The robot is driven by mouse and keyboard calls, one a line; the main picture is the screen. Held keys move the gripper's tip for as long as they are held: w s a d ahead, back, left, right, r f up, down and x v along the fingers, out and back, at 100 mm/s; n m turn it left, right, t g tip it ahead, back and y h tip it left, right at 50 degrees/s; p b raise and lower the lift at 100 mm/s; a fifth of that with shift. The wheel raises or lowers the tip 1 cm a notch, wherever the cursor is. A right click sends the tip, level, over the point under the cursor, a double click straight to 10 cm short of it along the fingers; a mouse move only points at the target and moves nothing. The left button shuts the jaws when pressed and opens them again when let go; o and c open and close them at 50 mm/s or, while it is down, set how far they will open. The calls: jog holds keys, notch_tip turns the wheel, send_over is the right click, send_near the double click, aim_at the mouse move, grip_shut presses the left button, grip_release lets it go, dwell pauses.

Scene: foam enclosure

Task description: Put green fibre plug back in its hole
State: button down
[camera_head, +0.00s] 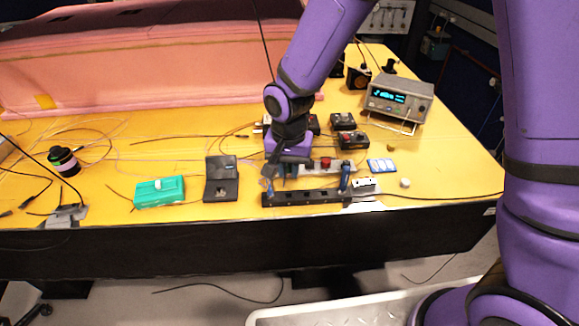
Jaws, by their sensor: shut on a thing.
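My gripper (270,179) points down at the left end of a low black rail (305,197) near the table's front edge. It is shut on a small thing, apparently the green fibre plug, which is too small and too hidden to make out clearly. The rail has several dark marks along its front face, and I cannot tell which is the plug's hole. I cannot tell whether the held thing touches the rail.
A small white-topped device (364,185) and a blue-and-white card (382,165) lie to the right. A grey instrument (399,99) stands behind. Loose cables cross the yellow table (440,150).

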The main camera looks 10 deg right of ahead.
jog(key=shift+a, duration=0.1)
dwell(0.3)
jog(key=shift+f, duration=2.5)
jog(key=shift+f, duration=1.2)
jog(key=c, duration=0.9)
grip_release()
jog(key=shift+c, duration=0.2)
notch_tip(320, 180, up, 11)
jog(key=shift+f, duration=0.15)
